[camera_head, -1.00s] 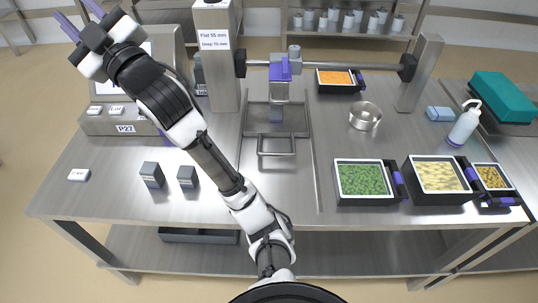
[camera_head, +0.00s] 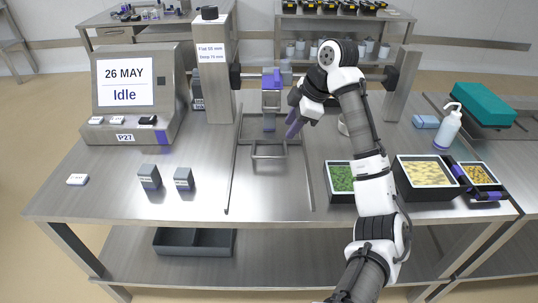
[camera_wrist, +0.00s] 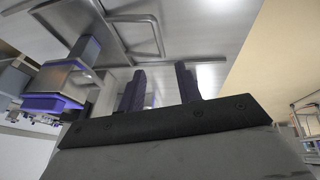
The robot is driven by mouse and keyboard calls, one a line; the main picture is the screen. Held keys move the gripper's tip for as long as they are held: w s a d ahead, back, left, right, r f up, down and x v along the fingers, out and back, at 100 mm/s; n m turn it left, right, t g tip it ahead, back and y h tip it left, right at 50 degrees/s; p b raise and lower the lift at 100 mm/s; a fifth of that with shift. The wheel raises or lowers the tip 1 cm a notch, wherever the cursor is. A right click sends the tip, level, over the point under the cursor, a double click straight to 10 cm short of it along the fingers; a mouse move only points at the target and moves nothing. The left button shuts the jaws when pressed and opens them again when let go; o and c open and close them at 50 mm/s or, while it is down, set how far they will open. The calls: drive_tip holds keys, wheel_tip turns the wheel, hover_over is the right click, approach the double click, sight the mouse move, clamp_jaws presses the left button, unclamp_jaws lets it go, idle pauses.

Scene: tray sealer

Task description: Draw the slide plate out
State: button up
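The slide plate (camera_head: 250,126) lies flat on the table between two thin rails, under the sealing head (camera_head: 271,88). Its loop handle (camera_head: 268,158) points toward the front of the table. My gripper (camera_head: 293,124) is just right of the plate, above the table, and apart from the handle. In the wrist view its two dark fingers (camera_wrist: 161,88) stand apart with nothing between them. The handle loop (camera_wrist: 148,34) shows beyond the fingers in that view. My forearm hides part of the area right of the plate.
Trays of green (camera_head: 340,178) and pale yellow food (camera_head: 428,172) stand at the right, partly behind my arm. Two grey blocks (camera_head: 149,177) are at the left. The screen (camera_head: 124,82) reads "Idle". The table in front of the handle is clear.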

sight(270, 156)
drive_tip(key=x, duration=1.2)
drive_tip(key=shift+w+a+f, duration=0.1)
drive_tip(key=shift+f, duration=0.2)
drive_tip(key=shift+c, duration=0.4)
clamp_jaws()
